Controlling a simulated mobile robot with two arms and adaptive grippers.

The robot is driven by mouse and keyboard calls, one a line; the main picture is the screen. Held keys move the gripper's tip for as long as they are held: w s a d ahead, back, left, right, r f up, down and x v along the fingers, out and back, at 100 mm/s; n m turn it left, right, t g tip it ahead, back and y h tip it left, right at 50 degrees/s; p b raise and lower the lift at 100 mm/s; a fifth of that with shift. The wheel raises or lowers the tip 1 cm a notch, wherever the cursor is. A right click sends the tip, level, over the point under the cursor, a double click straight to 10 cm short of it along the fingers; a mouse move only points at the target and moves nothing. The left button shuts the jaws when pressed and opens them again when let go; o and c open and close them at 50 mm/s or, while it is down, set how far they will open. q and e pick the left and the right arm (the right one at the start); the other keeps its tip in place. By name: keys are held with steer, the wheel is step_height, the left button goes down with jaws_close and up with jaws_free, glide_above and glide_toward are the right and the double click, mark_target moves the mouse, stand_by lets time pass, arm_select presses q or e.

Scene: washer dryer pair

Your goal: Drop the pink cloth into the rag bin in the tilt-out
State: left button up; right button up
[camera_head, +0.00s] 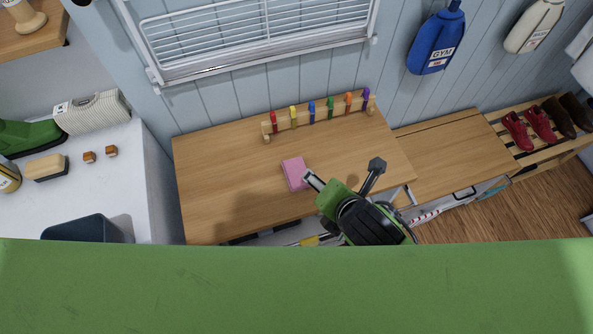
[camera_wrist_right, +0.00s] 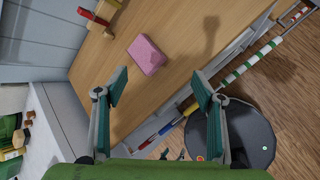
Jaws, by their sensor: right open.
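The pink cloth (camera_head: 295,174) lies folded as a small block on the wooden bench top (camera_head: 220,175). It also shows in the right wrist view (camera_wrist_right: 147,54), beyond my fingertips. My right gripper (camera_head: 344,172) is over the bench, just right of the cloth in the head view. In the right wrist view its two fingers (camera_wrist_right: 160,85) are wide apart with nothing between them. My left gripper is in neither view. I cannot make out a rag bin or an open tilt-out; the cabinet front below the bench top is mostly hidden by my arm and body.
A rail with several coloured pegs (camera_head: 320,115) stands at the back of the bench top. Left is a white surface with a dark blue bin (camera_head: 82,229), a sponge-like block (camera_head: 46,167) and a striped case (camera_head: 93,111). Red shoes (camera_head: 517,131) sit on a slatted rack at right.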

steer(key=a+n, duration=0.2)
steer(key=n, duration=0.4)
steer(key=n+t, duration=0.1)
steer(key=n, duration=0.4)
glide_toward(297, 171)
steer(key=w+f, duration=0.2)
steer(key=shift+w+a+y, duration=0.2)
steer(key=shift+w+y, duration=0.2)
steer(key=shift+s+f+p+x, duration=0.15)
steer(key=shift+p+x, duration=0.1)
steer(key=shift+x, duration=1.1)
steer(key=shift+s+f+p+x, duration=0.15)
steer(key=shift+p+x, duration=0.05)
steer(key=shift+x, duration=1.1)
steer(key=shift+d, duration=0.1)
steer(key=c, duration=1.2)
steer(key=shift+r, duration=0.15)
